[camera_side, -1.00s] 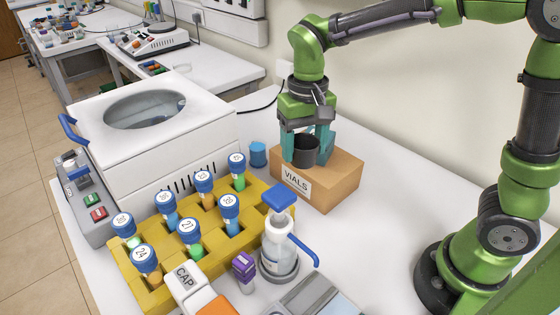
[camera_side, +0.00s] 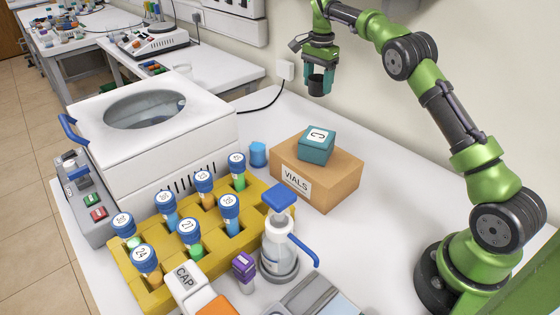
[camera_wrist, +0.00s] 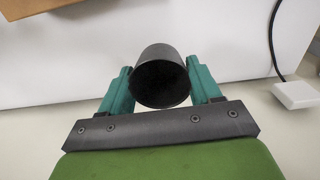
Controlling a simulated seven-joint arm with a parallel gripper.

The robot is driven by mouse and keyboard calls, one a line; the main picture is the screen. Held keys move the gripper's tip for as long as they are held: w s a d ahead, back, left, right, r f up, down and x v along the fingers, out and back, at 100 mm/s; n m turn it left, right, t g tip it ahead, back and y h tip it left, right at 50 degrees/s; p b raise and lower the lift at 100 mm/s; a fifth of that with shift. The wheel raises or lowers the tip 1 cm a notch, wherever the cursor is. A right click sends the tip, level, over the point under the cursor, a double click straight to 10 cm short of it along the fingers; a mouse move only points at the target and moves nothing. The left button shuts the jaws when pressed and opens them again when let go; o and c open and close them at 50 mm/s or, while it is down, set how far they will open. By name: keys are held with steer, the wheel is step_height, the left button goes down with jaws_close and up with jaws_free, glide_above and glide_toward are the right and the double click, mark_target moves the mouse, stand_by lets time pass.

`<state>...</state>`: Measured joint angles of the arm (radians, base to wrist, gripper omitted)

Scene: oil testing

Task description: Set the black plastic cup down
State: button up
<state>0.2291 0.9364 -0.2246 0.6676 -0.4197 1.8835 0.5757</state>
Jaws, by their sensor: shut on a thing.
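The black plastic cup (camera_side: 315,85) is held between the teal fingers of my gripper (camera_side: 318,78), in the air near the back wall, beyond the cardboard box. In the wrist view the cup (camera_wrist: 161,77) sits between both fingers of my gripper (camera_wrist: 162,85), with its dark open end facing the camera. Nothing is seen under the cup in contact with it.
A cardboard box (camera_side: 340,185) labelled VIALS carries a teal block (camera_side: 316,146) marked with a letter. A blue cap-like piece (camera_side: 258,154), a yellow tube rack (camera_side: 265,226), a blue-topped bottle (camera_side: 279,240) and a white machine (camera_side: 150,135) stand nearby. White bench is clear right of the box.

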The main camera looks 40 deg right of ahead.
steer(key=shift+d+f, duration=0.4)
steer(key=shift+d, duration=0.05)
step_height(320, 180, down, 14)
steer(key=shift+a+f, duration=0.1)
steer(key=shift+f, duration=0.1)
steer(key=shift+f, duration=0.1)
steer(key=o, duration=1)
steer(key=shift+o, duration=0.2)
